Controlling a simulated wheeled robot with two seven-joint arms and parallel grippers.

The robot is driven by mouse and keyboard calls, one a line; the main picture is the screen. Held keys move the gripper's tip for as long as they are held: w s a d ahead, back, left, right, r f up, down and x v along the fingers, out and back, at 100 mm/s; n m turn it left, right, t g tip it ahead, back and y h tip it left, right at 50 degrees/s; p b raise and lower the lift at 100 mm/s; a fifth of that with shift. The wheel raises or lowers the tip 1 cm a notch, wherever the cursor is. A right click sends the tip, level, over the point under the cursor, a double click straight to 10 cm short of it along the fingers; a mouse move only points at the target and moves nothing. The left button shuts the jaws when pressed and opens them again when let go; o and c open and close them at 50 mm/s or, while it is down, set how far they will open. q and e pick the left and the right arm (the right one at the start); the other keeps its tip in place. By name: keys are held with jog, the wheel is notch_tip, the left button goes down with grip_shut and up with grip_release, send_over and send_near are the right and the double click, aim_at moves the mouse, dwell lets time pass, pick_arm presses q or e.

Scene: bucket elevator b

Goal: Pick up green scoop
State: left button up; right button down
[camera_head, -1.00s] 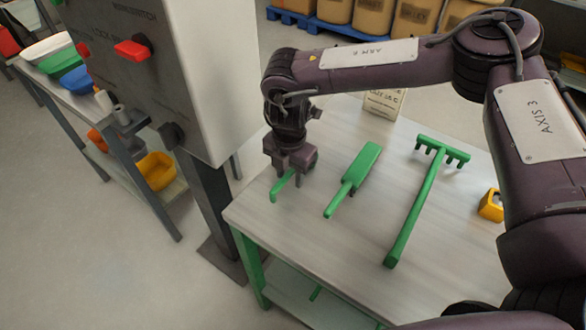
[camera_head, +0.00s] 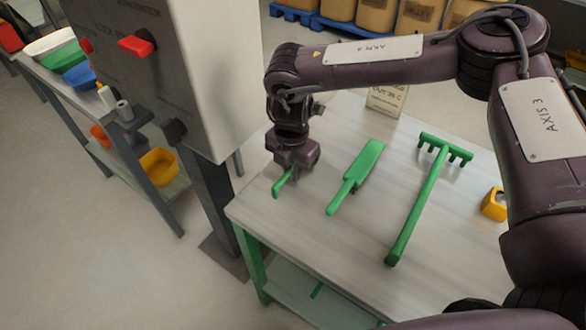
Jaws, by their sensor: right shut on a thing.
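My right gripper (camera_head: 289,178) is over the left part of the table, pointing down. It is shut on the green scoop (camera_head: 280,186). Only a short green part, which looks like the handle, sticks out on the near left side of the fingers. The rest of the scoop is hidden behind the gripper. The scoop is at or just above the tabletop; I cannot tell for sure if it touches. My left gripper is not in view.
A green flat-bladed tool (camera_head: 358,175) and a green rake-like tool (camera_head: 421,203) lie right of the gripper on the table (camera_head: 308,240). A yellow item (camera_head: 493,205) is at the right. A carton (camera_head: 386,100) stands behind. A grey cabinet (camera_head: 215,75) stands close on the left.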

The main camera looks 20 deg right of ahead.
notch_tip(320, 180, up, 20)
dwell(0.3)
jog(key=shift+f, duration=0.15)
dwell(0.4)
